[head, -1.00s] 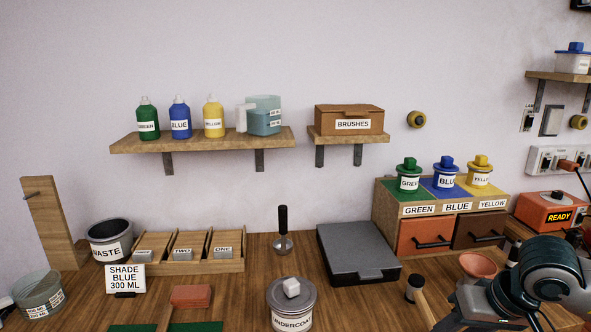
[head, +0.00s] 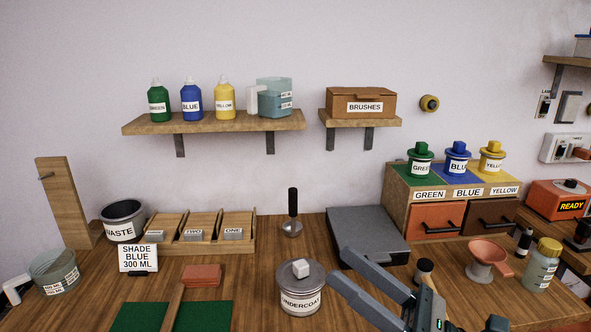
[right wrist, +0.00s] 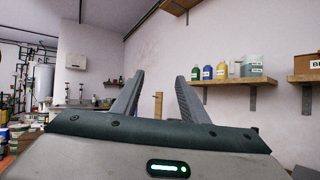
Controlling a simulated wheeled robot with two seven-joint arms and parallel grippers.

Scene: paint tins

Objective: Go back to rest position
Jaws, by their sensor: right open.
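My right gripper (head: 339,266) is open and empty. In the head view it reaches in from the lower right, its two fingers pointing left, in front of the grey flat case (head: 365,225) and just right of the undercoat tin (head: 300,302). In the right wrist view its fingers (right wrist: 158,82) stand apart with nothing between them, facing the wall and shelves. My left gripper is not in view.
The dark-handled tool (head: 292,215) stands behind the undercoat tin. A pink funnel (head: 487,255) and a yellow-capped jar (head: 541,265) stand on the right. The shade card (head: 138,258) and a reddish block (head: 202,275) are on the left. The wall shelf (head: 220,123) holds bottles.

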